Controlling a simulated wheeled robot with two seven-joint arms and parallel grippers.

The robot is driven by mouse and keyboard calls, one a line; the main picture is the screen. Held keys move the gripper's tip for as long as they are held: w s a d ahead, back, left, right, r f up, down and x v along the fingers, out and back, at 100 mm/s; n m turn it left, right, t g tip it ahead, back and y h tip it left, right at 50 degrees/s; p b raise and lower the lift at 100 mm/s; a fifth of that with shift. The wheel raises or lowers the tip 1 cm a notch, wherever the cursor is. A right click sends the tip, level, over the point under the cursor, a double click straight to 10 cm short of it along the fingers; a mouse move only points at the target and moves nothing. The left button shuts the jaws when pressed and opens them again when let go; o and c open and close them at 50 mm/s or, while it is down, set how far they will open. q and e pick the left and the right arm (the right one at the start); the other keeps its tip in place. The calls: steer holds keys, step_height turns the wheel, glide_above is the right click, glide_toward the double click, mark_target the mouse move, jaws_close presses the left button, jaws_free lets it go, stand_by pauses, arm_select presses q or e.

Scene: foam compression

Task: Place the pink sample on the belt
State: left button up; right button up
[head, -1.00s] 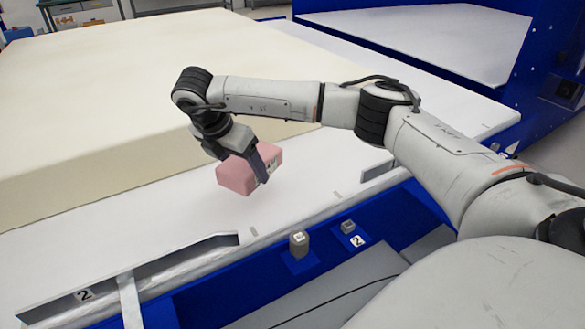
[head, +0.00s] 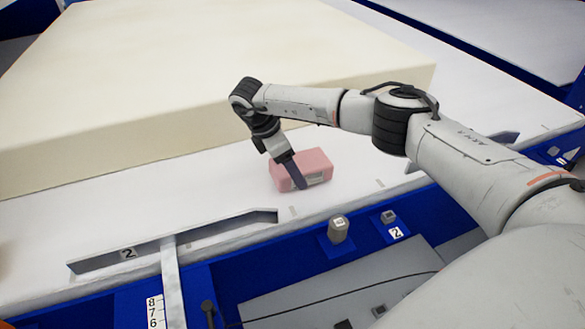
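The pink sample (head: 316,163) is a small pink block with a pale label on its near side. It is level, at or just above the white belt (head: 225,185), in front of the large cream foam block (head: 200,85). I cannot tell whether it touches the belt. My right gripper (head: 298,176) comes down on it from above. One dark finger lies against its near side; the other finger is hidden behind the block. The gripper looks shut on the sample. My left gripper is not in view.
A metal guide rail (head: 180,240) marked 2 runs along the belt's near edge. A grey knob (head: 338,229) and a small grey part (head: 388,217) stand on the blue frame. The belt left of the sample is clear.

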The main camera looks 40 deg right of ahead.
steer(key=shift+f, duration=0.55)
steer(key=o, duration=1.1)
steer(key=b+v, duration=0.1)
steer(key=v, duration=1.1)
